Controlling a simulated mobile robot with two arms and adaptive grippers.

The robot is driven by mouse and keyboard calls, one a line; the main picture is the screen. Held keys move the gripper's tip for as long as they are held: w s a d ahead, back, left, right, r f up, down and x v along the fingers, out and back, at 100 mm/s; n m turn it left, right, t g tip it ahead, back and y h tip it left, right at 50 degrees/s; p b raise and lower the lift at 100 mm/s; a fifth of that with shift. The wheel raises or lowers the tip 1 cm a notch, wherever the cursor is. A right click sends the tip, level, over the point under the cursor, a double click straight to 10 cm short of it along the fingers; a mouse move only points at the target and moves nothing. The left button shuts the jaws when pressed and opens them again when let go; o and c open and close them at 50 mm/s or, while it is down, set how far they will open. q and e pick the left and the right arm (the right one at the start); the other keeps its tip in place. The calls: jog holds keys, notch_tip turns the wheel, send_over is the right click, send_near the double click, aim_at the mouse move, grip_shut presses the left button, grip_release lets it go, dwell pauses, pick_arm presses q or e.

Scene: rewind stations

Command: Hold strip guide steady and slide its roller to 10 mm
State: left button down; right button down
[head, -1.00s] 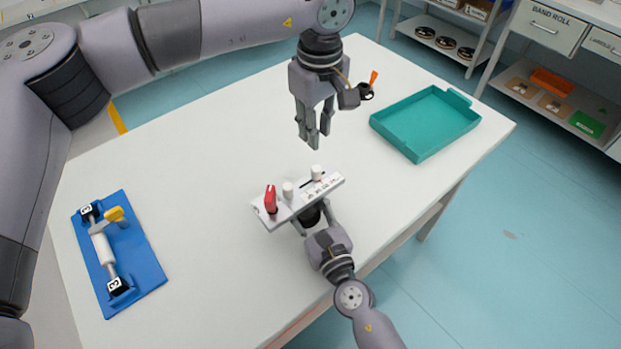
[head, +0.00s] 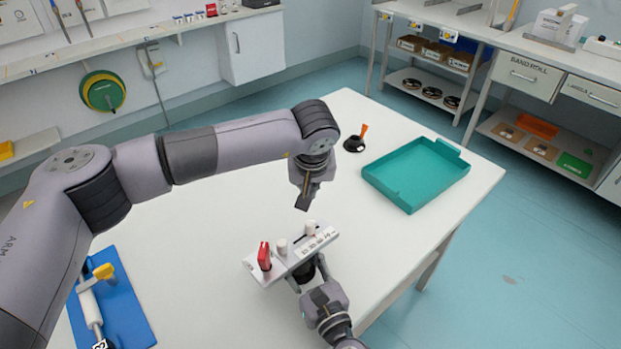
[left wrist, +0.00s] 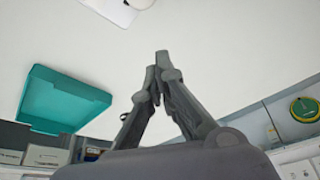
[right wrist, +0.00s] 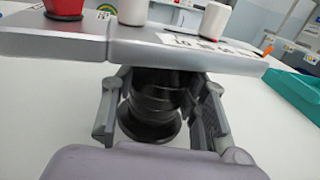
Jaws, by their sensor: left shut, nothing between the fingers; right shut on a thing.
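The strip guide is a grey-white plate (head: 318,244) with a printed scale, two white rollers and a red clamp (head: 264,256). One white roller (head: 311,228) stands near the scale and the other white roller (head: 282,246) nearer the red clamp. In the right wrist view the plate (right wrist: 140,48) spans the top on a black round stem (right wrist: 152,105). My right gripper (head: 306,275) is shut on this stem, with a finger on each side (right wrist: 160,110). My left gripper (head: 303,205) is shut and empty above the table, behind the guide; its fingertips meet in the left wrist view (left wrist: 158,62).
A teal tray (head: 412,205) sits at the table's right, with a black holder with an orange-tipped tool (head: 355,142) beside it. A blue board (head: 125,310) with a yellow-handled roller lies at the left. The middle of the white table is clear.

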pick_arm(q)
jog(key=shift+s+f, duration=0.2)
jog(key=shift+s, duration=0.75)
jog(key=shift+s+f, duration=0.15)
jog(key=shift+s, duration=0.8)
jog(key=s+a, duration=0.1)
jog(key=a, duration=0.1)
jog(key=s+a, duration=0.2)
jog(key=w, duration=0.5)
jog(key=v, duration=1)
jog(key=shift+s, duration=0.35)
